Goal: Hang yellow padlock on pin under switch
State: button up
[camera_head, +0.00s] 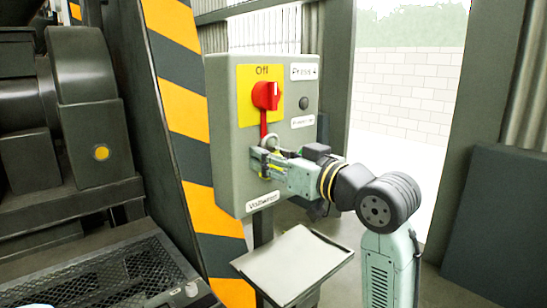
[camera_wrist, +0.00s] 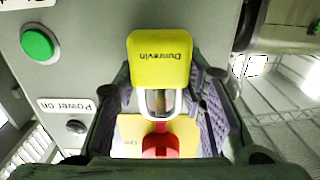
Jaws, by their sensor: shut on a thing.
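The yellow padlock (camera_wrist: 160,60), marked "Dunrevin", is between the two fingers of my gripper (camera_wrist: 160,97), which is shut on it. Its metal shackle (camera_wrist: 146,104) points toward the red switch (camera_wrist: 160,146) in the wrist view. In the head view my gripper (camera_head: 266,165) is at the front of the grey box, below the red switch (camera_head: 266,95). A grey shackle loop (camera_head: 270,141) shows above the fingers, at the lower end of the red strip (camera_head: 263,124) under the switch. The fingers mostly hide the padlock body there. I cannot tell whether the shackle is around the pin.
The grey switch box (camera_head: 226,140) has a yellow "Off" plate (camera_head: 245,80), a dark button (camera_head: 304,103) and labels. A green button (camera_wrist: 37,43) shows in the wrist view. A sloped tray (camera_head: 292,265) stands below the box. A striped post (camera_head: 185,110) is at the left.

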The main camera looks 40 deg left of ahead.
jog(key=shift+a+f, duration=0.15)
jog(key=shift+a, duration=0.1)
jog(key=shift+s+a+f+b, duration=0.1)
jog(key=shift+a+f+b, duration=0.05)
jog(key=shift+f+b, duration=0.4)
jog(key=shift+f, duration=0.15)
jog(key=o, duration=0.8)
jog(key=shift+c, duration=0.2)
jog(key=o, duration=0.5)
jog(key=shift+a+f, duration=0.15)
jog(key=shift+a, duration=0.15)
jog(key=shift+o, duration=0.7)
jog(key=o, duration=0.6)
jog(key=shift+d+r, duration=0.15)
jog(key=shift+r, duration=0.1)
